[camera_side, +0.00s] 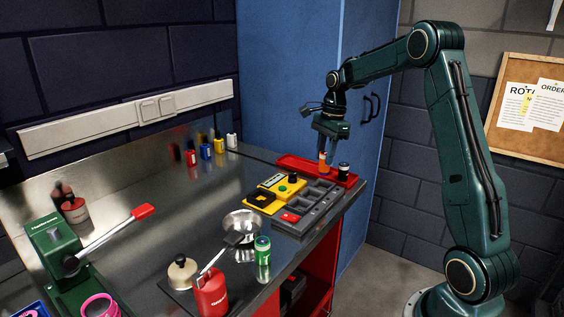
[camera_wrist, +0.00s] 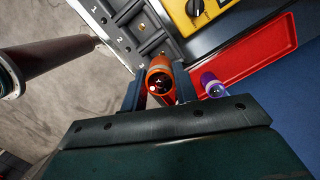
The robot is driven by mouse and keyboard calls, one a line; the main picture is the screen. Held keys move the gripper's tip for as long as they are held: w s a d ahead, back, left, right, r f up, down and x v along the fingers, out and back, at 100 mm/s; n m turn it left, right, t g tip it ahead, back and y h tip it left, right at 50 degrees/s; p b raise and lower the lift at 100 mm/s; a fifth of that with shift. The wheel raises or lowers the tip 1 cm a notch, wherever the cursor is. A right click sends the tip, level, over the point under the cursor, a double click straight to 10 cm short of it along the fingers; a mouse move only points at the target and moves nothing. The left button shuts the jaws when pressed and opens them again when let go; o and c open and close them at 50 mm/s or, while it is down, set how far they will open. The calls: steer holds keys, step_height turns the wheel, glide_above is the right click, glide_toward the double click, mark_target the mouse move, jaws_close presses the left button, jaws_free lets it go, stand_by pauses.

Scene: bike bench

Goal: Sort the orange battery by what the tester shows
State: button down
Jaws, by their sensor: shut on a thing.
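My gripper (camera_side: 325,148) is shut on the orange battery (camera_side: 323,164), which hangs upright, end down, by the red tray (camera_side: 292,161). In the wrist view the orange battery (camera_wrist: 160,79) sits between the two fingers, its round end facing the camera. The yellow tester (camera_side: 271,184) stands left of the grey compartment tray (camera_side: 322,210); its reading is too small to make out. In the wrist view the tester (camera_wrist: 188,20) is at the top, with a dial, and the numbered grey tray (camera_wrist: 118,36) is at upper left.
A metal bowl (camera_side: 241,222), green can (camera_side: 263,256) and red bottle (camera_side: 211,295) stand nearer the front. The blue cabinet (camera_side: 300,80) rises behind.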

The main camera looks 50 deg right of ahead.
mark_target(324, 170)
steer(key=shift+f, duration=0.1)
steer(key=shift+f, duration=2.75)
steer(key=shift+f, duration=0.6)
steer(key=c, duration=1.4)
jaws_free()
steer(key=shift+o, duration=0.2)
steer(key=shift+s+d+r, duration=0.1)
steer(key=shift+d+r, duration=0.15)
steer(key=shift+r, duration=1.55)
steer(key=shift+s+d+r, duration=0.1)
steer(key=shift+d+r, duration=0.1)
steer(key=shift+r, duration=1.55)
steer(key=shift+s+d+r, duration=0.1)
steer(key=shift+d+r, duration=0.15)
steer(key=shift+r, duration=1.65)
